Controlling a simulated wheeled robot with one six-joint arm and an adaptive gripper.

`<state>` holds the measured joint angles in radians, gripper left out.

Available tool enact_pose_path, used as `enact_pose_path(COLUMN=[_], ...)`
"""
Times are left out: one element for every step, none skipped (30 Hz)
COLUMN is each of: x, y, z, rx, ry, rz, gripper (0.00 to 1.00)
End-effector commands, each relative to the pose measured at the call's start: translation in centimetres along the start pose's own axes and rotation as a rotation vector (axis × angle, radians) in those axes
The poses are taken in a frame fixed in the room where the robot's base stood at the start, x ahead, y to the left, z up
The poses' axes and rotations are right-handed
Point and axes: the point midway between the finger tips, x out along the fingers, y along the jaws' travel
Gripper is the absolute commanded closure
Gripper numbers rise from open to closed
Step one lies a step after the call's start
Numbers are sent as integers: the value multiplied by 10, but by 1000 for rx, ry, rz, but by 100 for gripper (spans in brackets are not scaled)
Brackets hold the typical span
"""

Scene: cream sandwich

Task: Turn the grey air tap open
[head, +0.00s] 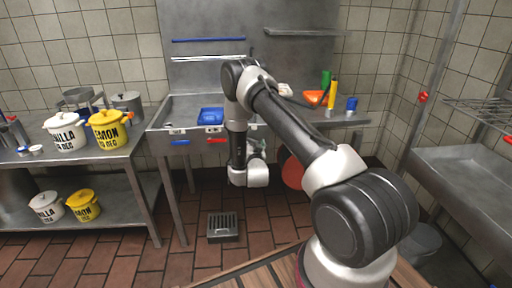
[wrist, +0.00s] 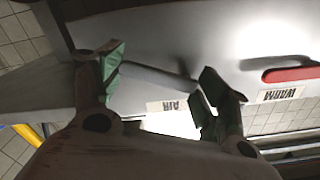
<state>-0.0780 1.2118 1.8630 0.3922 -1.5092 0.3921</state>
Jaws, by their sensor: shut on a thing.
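The grey air tap (wrist: 150,77) is a slim grey lever on the steel front panel in the wrist view, beside an upside-down AIR label (wrist: 167,106). My gripper (wrist: 162,76) has its two green-tipped fingers at the two ends of the lever and is shut on it. The lever lies slightly tilted across the picture between the fingertips. In the head view my arm reaches to the front of the sink counter and hides the grey tap and most of the gripper.
A red lever (wrist: 290,74) with a WARM label (wrist: 279,95) is on the same panel to the right. In the head view, a blue lever (head: 180,142) is further left. A blue tray (head: 210,115) lies on the counter (head: 165,122). A floor drain (head: 222,226) is below.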

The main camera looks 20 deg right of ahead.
Motion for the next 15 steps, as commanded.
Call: enact_pose_path(x=[3,4,4,5,5,5,5,5,6,6,5,5,5,5,5], y=[1,0,0,0,0,0,0,-1,-1,-1,-2,-2,-2,-3,-3], z=[1,3,4,5,6,7,8,9,10,11,12,13,14,15,16], rx=[42,71,109,137,166,204,232,261,299,327,356,394,422,451,488], ry=[2,1,1,1,1,1,1,1,1,1,1,1,1,1,1], rz=[3,3,3,4,4,4,4,4,3,3,3,3,3,3,3], gripper=[68,68,68,68,68,68,68,68,68,68,68,68,68,68,68])
